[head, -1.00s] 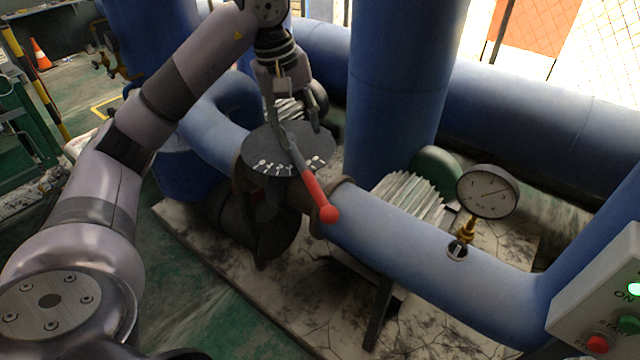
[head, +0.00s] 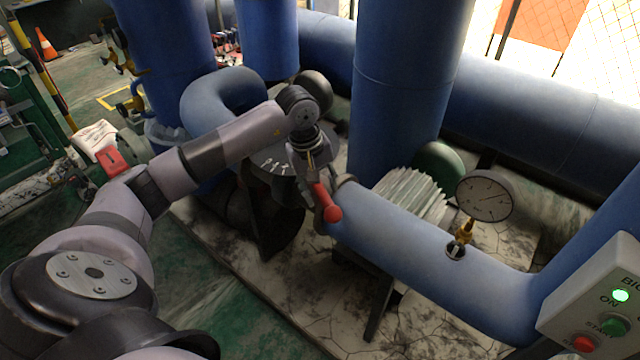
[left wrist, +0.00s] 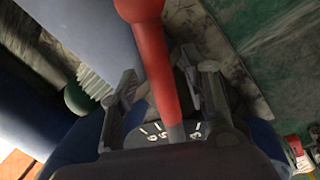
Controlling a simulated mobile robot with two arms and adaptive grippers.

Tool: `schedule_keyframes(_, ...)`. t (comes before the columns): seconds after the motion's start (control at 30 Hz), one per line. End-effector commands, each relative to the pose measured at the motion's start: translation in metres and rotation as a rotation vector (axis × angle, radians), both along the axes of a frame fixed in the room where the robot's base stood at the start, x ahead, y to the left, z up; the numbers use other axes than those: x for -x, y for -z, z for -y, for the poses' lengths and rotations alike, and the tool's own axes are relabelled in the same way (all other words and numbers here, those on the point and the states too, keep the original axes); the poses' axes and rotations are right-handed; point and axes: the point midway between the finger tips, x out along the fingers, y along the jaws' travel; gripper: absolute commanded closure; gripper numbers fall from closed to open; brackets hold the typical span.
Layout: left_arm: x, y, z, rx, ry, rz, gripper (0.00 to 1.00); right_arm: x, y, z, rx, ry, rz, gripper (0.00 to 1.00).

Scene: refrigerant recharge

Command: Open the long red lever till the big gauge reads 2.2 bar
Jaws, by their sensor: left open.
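The long red lever (head: 331,210) has a ball end and sits at the valve on the blue pipe, its ball toward the front right. My left gripper (head: 320,190) is at the lever in the head view and hides part of its shaft. In the left wrist view the red lever (left wrist: 154,60) passes between the two spread fingers of the open left gripper (left wrist: 168,80). Whether a finger touches it I cannot tell. The big gauge (head: 485,196) stands on a brass fitting on the pipe; its numbers are too small to read. My right gripper is not in view.
A dark disc with white marks (head: 268,160) lies under the lever's pivot, partly hidden by my left arm. A control box (head: 600,310) with a lit green lamp and red and green buttons is at the lower right. Large blue pipes (head: 405,90) stand behind.

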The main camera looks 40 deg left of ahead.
Motion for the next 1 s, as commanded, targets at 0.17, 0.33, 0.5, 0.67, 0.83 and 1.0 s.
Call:
schedule_keyframes(0.17,-0.0004,0.0037,0.0005,0.0,0.001,0.0,0.57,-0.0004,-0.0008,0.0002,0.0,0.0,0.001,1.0)
schedule_keyframes(0.33,-0.0004,0.0036,0.0005,0.0,0.0,0.0,0.58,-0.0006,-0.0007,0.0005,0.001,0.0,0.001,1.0)
schedule_keyframes(0.5,-0.0004,0.0034,0.0005,0.0,0.0,0.0,0.7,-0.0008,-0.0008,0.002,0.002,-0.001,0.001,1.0)
schedule_keyframes(0.67,-0.0005,0.0032,0.0004,0.0,0.0,0.0,0.8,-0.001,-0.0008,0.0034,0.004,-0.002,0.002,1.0)
schedule_keyframes(0.83,-0.0005,0.0031,0.0004,0.0,0.0,0.0,0.92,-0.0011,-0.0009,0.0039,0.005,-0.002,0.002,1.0)
schedule_keyframes(1.0,-0.0004,0.003,0.0004,0.001,0.0,0.001,1.0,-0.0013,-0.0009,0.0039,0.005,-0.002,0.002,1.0)
